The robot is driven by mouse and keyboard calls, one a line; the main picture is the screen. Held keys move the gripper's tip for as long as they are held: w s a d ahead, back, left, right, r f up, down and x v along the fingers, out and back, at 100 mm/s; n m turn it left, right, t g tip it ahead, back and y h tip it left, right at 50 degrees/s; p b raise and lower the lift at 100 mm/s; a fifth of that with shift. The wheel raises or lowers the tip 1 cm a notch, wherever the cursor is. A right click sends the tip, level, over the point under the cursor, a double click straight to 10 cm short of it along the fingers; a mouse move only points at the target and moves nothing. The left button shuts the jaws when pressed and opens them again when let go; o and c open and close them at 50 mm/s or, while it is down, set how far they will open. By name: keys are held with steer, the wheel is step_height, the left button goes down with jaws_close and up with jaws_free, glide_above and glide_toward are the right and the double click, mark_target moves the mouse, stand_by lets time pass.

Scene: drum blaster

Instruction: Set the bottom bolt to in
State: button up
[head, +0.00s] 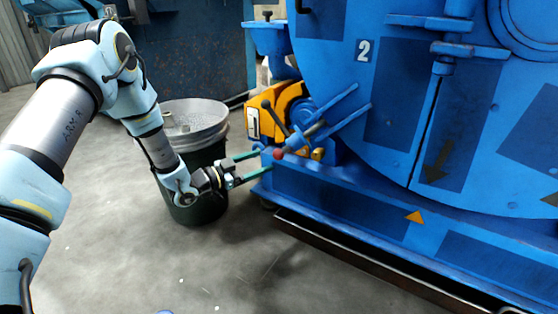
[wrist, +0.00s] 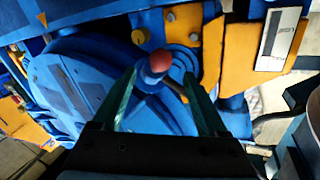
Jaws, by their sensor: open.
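A red ball knob (head: 278,154), which looks like the handle end of the bottom bolt, sits at the lower left of the blue drum machine. In the wrist view the red knob (wrist: 161,60) is on the end of a short rod, in front of a round blue fitting. My gripper (head: 267,161) is open, its two green fingers reaching right toward the knob. In the wrist view the fingertips (wrist: 160,73) are on either side of the knob's line, with a gap to each side. I cannot tell how far the bolt is in or out.
The blue machine (head: 388,95) carries a panel marked 2. A yellow part (head: 262,118) with a white label and blue rods (head: 340,120) stand close above the knob. A dark bin (head: 200,190) with a grey top is behind my forearm. The floor in front is clear.

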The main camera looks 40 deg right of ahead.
mark_target(274, 157)
steer(key=d, duration=0.2)
steer(key=d+b, duration=0.1)
steer(key=d, duration=0.1)
steer(key=d+b, duration=0.1)
steer(key=d, duration=0.1)
steer(key=shift+s+f, duration=0.15)
steer(key=shift+s, duration=0.15)
steer(key=shift+d+b, duration=0.3)
steer(key=shift+d, duration=0.55)
jaws_close()
stand_by(0.4)
